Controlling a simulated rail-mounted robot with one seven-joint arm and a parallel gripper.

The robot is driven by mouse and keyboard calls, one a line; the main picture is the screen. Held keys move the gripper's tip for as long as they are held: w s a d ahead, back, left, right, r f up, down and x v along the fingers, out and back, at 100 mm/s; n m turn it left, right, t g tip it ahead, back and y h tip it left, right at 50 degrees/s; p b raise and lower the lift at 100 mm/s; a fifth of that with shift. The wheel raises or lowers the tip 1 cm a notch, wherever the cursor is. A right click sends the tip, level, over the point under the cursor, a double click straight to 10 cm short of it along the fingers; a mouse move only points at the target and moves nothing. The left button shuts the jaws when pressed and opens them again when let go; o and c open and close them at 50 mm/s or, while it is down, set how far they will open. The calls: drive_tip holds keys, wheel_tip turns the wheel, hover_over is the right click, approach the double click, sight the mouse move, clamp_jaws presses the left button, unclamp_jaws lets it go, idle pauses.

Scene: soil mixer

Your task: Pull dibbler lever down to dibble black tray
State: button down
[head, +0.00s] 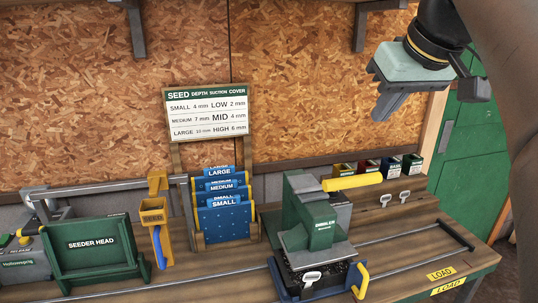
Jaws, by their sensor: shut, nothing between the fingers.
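The green dibbler (309,215) stands on the bench right of centre. Its lever has a yellow handle (352,182) that sticks out to the right from the top, close to level. The black tray (345,277) with dark soil sits under the dibbler, in a blue holder with a yellow grip (360,281); the dibbler head hides much of it. My gripper (386,108) is at the upper right, above and to the right of the yellow handle and apart from it. Its fingers are shut and empty.
A green seeder head (95,251) stands at the left. Small seed packets (390,166) stand behind the lever. Rails run along the bench to a yellow LOAD label (441,274). Air around the handle is clear.

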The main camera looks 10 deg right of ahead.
drive_tip(key=shift+w+f, duration=0.1)
drive_tip(key=shift+f, duration=0.05)
hover_over(356, 183)
drive_tip(key=w, duration=0.1)
wheel_tip(356, 183, down, 8)
drive_tip(key=shift+a+f, duration=0.1)
drive_tip(key=shift+f, duration=0.15)
drive_tip(key=shift+s+f+p, duration=0.15)
drive_tip(key=shift+s+f, duration=0.05)
drive_tip(key=shift+f, duration=0.4)
drive_tip(key=shift+s+f+p, duration=0.15)
drive_tip(key=shift+s+f, duration=0.05)
drive_tip(key=shift+f, duration=0.35)
drive_tip(key=shift+s+f, duration=0.1)
drive_tip(key=shift+f, duration=0.55)
